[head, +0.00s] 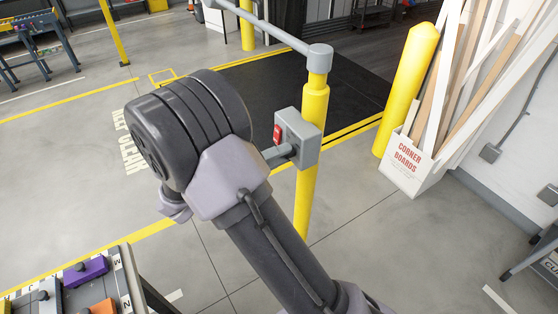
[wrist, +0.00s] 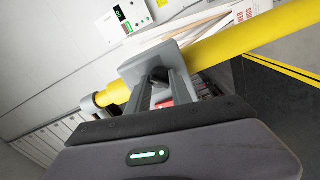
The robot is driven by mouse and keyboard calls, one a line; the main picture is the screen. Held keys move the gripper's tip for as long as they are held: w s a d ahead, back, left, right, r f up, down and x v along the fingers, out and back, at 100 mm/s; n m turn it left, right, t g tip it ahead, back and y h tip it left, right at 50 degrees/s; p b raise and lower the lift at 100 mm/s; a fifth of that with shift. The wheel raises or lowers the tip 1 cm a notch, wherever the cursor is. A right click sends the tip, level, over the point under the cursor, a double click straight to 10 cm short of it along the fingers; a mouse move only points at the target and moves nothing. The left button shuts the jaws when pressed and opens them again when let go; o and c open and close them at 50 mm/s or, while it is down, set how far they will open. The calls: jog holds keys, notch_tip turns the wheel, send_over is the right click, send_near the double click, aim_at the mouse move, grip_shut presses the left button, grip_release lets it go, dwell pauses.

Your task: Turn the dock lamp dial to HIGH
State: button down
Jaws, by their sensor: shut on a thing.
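A grey control box (head: 306,140) is fixed to a yellow post, with a red part (head: 277,134) on its left side. In the wrist view, the same box (wrist: 134,68) is straight ahead of my gripper (wrist: 162,80). The fingers reach to its face and are shut on a dark round knob (wrist: 160,74), which appears to be the lamp dial. The fingers cover much of the knob. No HIGH mark or pointer can be read. In the head view, my wrist hides most of the gripper.
The yellow post (head: 313,100) carries a grey rail (head: 268,32). A yellow bollard (head: 408,85) and a white corner boards bin (head: 410,166) stand to the right. A table with coloured blocks (head: 86,270) is at lower left. Open floor lies left of the post.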

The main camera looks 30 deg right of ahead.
jog(key=shift+m+b, duration=0.4)
jog(key=shift+m, duration=0.5)
jog(key=c, duration=1.1)
grip_release()
jog(key=shift+c, duration=0.2)
jog(key=a+p, duration=0.3)
jog(key=a, duration=1.4)
jog(key=shift+s+a, duration=0.2)
jog(key=shift+s, duration=0.1)
